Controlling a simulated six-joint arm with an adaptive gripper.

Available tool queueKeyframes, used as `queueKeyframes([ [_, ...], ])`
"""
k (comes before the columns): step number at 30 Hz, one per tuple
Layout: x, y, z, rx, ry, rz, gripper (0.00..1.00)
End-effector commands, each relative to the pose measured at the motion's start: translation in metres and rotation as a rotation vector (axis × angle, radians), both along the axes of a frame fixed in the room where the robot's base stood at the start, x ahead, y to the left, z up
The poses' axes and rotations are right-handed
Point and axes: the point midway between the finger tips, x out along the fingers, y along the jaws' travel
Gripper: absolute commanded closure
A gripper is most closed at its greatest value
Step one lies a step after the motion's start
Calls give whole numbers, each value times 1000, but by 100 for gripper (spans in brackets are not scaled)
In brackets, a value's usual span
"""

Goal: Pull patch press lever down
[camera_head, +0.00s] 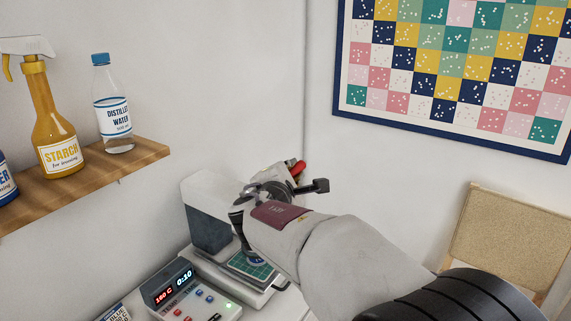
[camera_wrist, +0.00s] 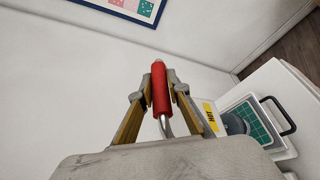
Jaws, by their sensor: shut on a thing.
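The patch press (camera_head: 206,206) stands on the white surface, with a green gridded pad (camera_head: 247,270) at its base and a lit display (camera_head: 170,286). Its lever has a red grip (camera_wrist: 160,88) on a bent metal rod, seen between my fingers in the wrist view. My gripper (camera_wrist: 161,90) is shut on the red grip, with one finger on each side. In the head view only the red end (camera_head: 298,167) of the lever shows past my gripper; my arm hides the rest. A yellow HOT label (camera_wrist: 210,116) shows on the press.
A wooden shelf (camera_head: 140,155) on the left wall holds a starch spray bottle (camera_head: 55,120) and a distilled water bottle (camera_head: 113,105). A patchwork quilt (camera_head: 455,65) hangs on the back wall. A wooden-framed board (camera_head: 500,230) stands at the right.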

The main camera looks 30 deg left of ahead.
Motion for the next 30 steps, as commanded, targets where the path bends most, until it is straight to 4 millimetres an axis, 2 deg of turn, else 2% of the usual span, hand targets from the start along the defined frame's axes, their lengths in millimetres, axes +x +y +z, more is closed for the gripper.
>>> queueKeyframes([
  [1,0,-6,-9,-8,5,-1,100],
  [8,0,-28,-36,-9,7,0,100],
  [16,0,-50,-79,-10,8,1,100],
  [24,0,-61,-123,-9,8,1,100],
  [30,0,-62,-147,-7,4,2,100],
])
